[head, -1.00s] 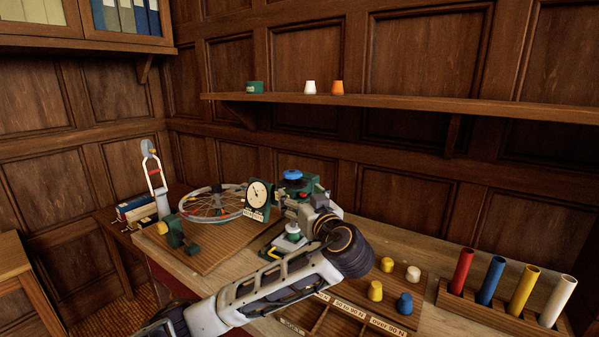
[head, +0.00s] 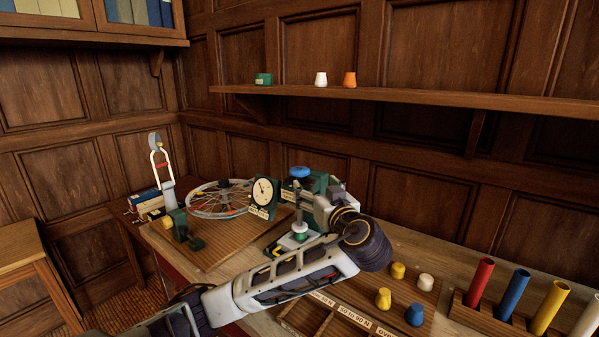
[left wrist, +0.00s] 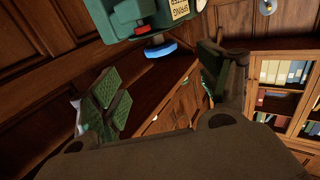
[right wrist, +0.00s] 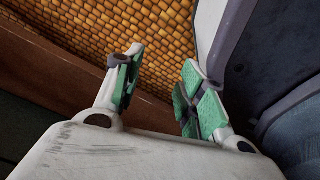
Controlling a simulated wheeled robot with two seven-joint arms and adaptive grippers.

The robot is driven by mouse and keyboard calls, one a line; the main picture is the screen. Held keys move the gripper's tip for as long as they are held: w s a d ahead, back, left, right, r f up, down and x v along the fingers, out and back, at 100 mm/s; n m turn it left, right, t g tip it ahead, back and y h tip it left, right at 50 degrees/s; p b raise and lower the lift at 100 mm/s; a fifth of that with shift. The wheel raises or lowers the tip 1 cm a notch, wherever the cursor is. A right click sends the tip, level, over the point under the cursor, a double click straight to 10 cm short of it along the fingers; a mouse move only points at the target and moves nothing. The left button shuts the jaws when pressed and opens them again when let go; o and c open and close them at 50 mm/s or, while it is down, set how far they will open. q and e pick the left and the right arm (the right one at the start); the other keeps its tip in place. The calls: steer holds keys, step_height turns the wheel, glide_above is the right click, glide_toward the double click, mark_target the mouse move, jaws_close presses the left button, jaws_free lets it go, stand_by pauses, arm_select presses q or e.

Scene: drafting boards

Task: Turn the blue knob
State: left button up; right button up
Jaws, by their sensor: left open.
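The blue knob (head: 300,172) is a flat blue disc on top of a green device (head: 318,182) at the back of the bench. In the left wrist view the blue knob (left wrist: 160,49) shows beyond the space between my fingers, with a red part beside it. My right gripper (right wrist: 158,88) is open and empty over a woven floor, away from the bench.
A dial gauge (head: 265,192) and a spoked wheel (head: 219,198) stand left of the device. Yellow, cream and blue pegs (head: 414,314) and a rack of coloured tubes (head: 481,281) stand to the right. A wall shelf (head: 420,102) runs above and behind.

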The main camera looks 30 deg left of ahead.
mark_target(299, 168)
arm_select(q)
steer(key=p+x, duration=0.1)
steer(key=x, duration=1.1)
steer(key=shift+a, duration=0.15)
steer(key=shift+w+a, duration=0.5)
arm_select(e)
steer(key=shift+s+d, duration=0.55)
steer(key=shift+s, duration=0.05)
arm_select(q)
steer(key=shift+c, duration=0.3)
arm_select(e)
steer(key=shift+s, duration=0.1)
arm_select(q)
steer(key=c, duration=1)
arm_select(e)
steer(key=shift+s+f, duration=0.2)
steer(key=shift+s, duration=0.5)
